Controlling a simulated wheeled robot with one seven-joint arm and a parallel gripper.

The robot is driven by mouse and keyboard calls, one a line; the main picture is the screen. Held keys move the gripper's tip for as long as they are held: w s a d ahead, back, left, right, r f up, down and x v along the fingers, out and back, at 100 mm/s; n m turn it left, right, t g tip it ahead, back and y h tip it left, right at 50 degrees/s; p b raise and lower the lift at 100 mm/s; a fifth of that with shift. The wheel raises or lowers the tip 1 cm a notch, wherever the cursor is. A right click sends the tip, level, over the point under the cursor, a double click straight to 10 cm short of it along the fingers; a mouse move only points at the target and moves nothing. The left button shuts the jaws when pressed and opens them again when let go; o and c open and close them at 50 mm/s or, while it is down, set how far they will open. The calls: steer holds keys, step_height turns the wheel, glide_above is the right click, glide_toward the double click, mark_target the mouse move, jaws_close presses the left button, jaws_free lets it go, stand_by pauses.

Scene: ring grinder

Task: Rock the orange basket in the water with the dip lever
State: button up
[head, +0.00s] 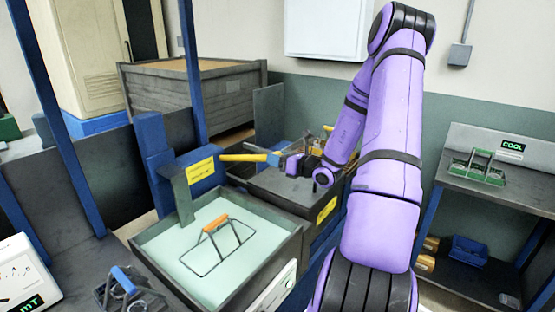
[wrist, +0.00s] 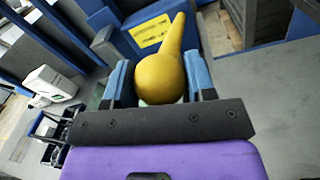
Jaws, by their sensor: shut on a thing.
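The dip lever (head: 243,157) is a yellow bar reaching right from a blue post with a yellow label. My gripper (head: 287,163) is at the lever's right end. In the wrist view the lever's round yellow knob (wrist: 158,78) sits between the two blue fingers of my gripper (wrist: 160,84), which are shut on it. The orange basket (head: 214,227), with an orange handle and a dark wire frame, is in the pale water (head: 180,226) of the grey tank (head: 262,282), its handle above the surface.
A second grey tank (head: 275,193) stands behind, under my arm. A basket with a blue handle (head: 125,283) is at front left. A shelf at right holds a green rack (head: 478,168) by a "COOL" display (head: 513,146). A large grey crate (head: 185,98) stands at the back.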

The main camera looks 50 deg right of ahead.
steer(key=w+r+g, duration=0.2)
steer(key=w+r, duration=0.3)
steer(key=r, duration=0.6)
steer(key=shift+w+a+g, duration=0.4)
steer(key=o, duration=1.2)
steer(key=shift+o, duration=0.2)
steer(key=shift+s, duration=0.15)
steer(key=v, duration=1)
steer(key=shift+s+r, duration=0.15)
steer(key=shift+s, duration=0.15)
